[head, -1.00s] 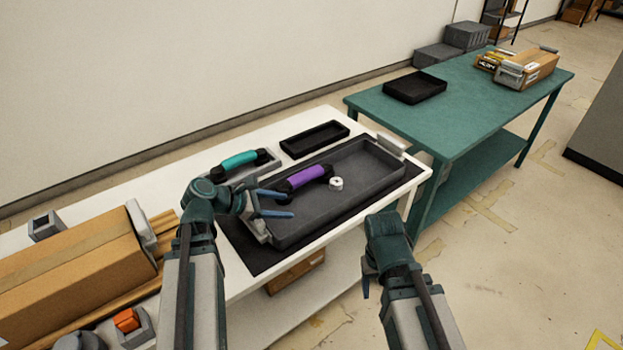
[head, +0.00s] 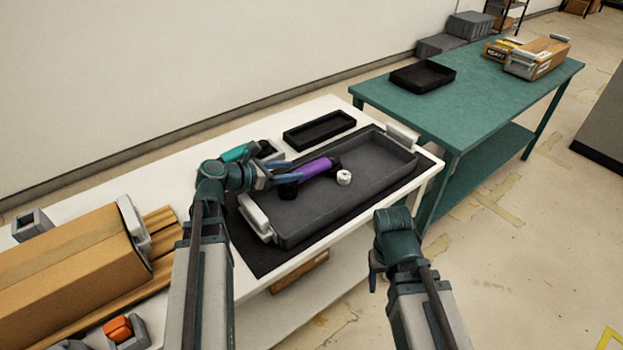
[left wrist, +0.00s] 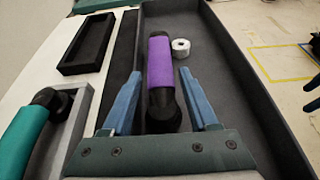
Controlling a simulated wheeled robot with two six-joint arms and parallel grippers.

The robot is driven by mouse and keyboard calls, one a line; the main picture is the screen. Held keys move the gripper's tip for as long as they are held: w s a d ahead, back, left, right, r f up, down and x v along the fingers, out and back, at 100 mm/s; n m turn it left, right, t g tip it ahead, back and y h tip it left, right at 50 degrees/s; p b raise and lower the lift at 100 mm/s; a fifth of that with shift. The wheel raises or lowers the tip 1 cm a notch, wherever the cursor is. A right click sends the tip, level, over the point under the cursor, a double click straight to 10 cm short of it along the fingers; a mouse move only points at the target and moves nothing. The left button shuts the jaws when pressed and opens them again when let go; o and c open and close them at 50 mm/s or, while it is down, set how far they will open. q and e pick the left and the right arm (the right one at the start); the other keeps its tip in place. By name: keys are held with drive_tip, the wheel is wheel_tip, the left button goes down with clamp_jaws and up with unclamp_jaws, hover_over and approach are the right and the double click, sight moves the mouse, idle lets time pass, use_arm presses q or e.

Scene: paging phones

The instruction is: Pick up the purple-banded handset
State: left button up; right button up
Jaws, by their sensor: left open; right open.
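The purple-banded handset (head: 309,170) lies in the large dark grey tray (head: 369,193), with black ends and a purple grip. In the left wrist view the handset (left wrist: 160,62) runs lengthwise between the blue fingers of my left gripper (left wrist: 155,90). The gripper is open, with a finger on either side and a gap to the purple band. In the head view my left gripper (head: 281,174) reaches in from the left at the handset's near end. My right gripper (head: 374,279) hangs in front of the white table, far from the handset; its fingers are mostly hidden.
A teal-banded handset (left wrist: 25,132) rests in a grey cradle left of the tray. A small white roll (head: 343,177) lies beside the purple handset. An empty black tray (head: 318,130) sits behind. A cardboard box (head: 75,258) fills the table's left end. A green table (head: 480,100) stands beyond.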

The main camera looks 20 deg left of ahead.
sight(306, 169)
use_arm(q)
drive_tip(key=shift+w+d+f, duration=0.2)
drive_tip(key=shift+w+d, duration=0.2)
drive_tip(key=shift+w, duration=0.05)
drive_tip(key=b+x, duration=0.2)
drive_tip(key=x, duration=0.3)
drive_tip(key=shift+w, duration=0.1)
clamp_jaws()
